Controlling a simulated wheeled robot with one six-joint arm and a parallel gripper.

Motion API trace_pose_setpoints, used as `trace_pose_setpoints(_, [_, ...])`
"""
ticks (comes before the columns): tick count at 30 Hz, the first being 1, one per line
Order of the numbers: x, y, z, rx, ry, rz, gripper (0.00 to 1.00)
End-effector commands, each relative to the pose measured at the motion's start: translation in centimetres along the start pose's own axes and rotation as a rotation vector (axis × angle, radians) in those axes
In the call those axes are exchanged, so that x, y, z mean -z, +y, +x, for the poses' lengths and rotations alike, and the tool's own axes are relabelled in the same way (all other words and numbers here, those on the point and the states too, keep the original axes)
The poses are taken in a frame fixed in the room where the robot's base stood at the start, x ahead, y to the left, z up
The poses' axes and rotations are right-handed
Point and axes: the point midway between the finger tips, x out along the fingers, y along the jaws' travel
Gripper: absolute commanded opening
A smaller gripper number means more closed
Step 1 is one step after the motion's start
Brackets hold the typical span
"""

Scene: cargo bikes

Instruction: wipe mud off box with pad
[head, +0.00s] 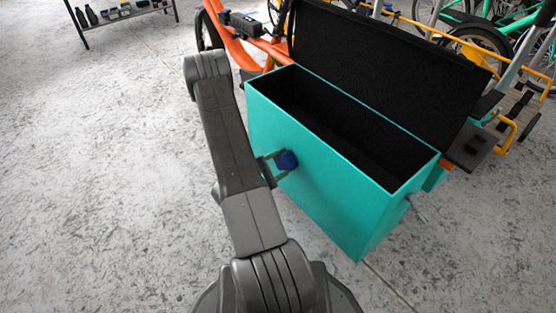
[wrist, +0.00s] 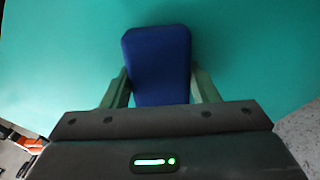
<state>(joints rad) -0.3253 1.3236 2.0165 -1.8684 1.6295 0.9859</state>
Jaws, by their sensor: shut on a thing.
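A teal cargo box (head: 325,185) with a black inside stands on the bike, its black lid (head: 385,70) swung open. A blue pad (head: 287,160) is at the box's near side wall. My gripper (head: 276,161) is shut on the pad, with one finger on each side of it. In the wrist view the blue pad (wrist: 158,62) sits between the green-grey fingers, with the teal wall (wrist: 250,60) right behind it. The pad looks close against the wall, but I cannot tell if it touches. I see no clear mud on the visible wall; the pad and arm hide part of it.
An orange bike frame (head: 238,45) joins the box at the back left. More bikes (head: 480,40) with green and yellow parts stand at the back right. A low shelf (head: 120,15) with bottles is at the far left. The floor at left is clear.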

Motion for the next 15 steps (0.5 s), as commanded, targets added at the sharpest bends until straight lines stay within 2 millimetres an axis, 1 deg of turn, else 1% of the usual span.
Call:
trace_pose_setpoints(7, [-0.1, -0.2, 0.3, 0.000, 0.000, 0.001, 0.29])
trace_pose_setpoints(10, [0.3, 0.3, 0.4, -0.001, 0.000, 0.003, 0.29])
trace_pose_setpoints(15, [1.4, 1.4, 0.5, -0.002, -0.001, 0.005, 0.29])
